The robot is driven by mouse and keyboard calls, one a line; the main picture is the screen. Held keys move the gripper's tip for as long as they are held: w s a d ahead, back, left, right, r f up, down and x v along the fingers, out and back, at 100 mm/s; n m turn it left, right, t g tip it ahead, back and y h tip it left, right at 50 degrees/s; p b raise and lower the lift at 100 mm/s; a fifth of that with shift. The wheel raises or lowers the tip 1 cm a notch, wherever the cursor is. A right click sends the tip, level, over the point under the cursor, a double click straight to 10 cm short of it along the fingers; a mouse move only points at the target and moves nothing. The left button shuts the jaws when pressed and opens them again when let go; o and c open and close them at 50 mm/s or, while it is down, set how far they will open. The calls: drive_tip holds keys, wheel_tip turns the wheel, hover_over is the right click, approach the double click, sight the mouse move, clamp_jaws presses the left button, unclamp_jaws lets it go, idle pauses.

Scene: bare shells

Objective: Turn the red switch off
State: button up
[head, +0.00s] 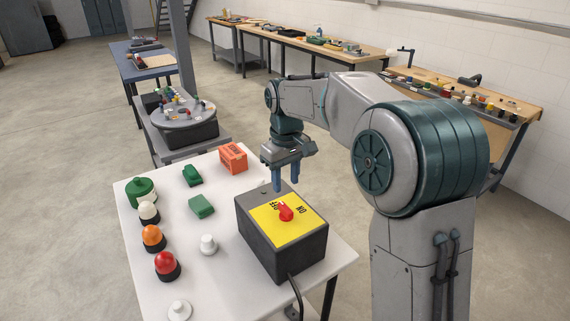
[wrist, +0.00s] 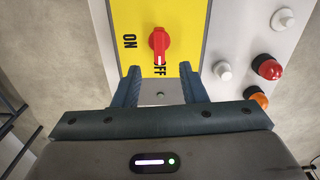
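The red switch (head: 286,212) is a knob on the yellow plate (head: 310,233) of a dark grey box (head: 262,247) on the white table. It also shows in the wrist view (wrist: 159,42), where the white mark on its lower end points toward the word OFF. The word ON is to its left. My gripper (head: 284,188) is above the box's far side, pointing down. In the wrist view its two blue fingers (wrist: 160,70) are apart, with nothing between them. They are just below the knob in that picture and do not appear to touch it.
Red (head: 167,265), orange (head: 153,238), white and green domes stand along the left of the white table (head: 235,285). A white knob (head: 208,244), green blocks and an orange box (head: 233,158) are nearer the box. A black cable (head: 295,292) leaves the box's front.

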wheel_tip(320, 180, up, 5)
drive_tip(key=shift+f, duration=0.1)
idle(0.3)
drive_tip(key=s+d+f+m+t, duration=0.1)
drive_tip(key=s+d+f+m, duration=0.1)
drive_tip(key=s+d, duration=0.3)
drive_tip(key=s+d+f+m+t, duration=0.1)
drive_tip(key=s+d, duration=0.4)
drive_tip(key=s, duration=0.7)
drive_tip(key=s+d+f+m+t, duration=0.1)
drive_tip(key=s+d+f+m, duration=0.3)
drive_tip(key=s, duration=0.4)
drive_tip(key=shift+s+d+m, duration=0.3)
drive_tip(key=shift+d, duration=0.55)
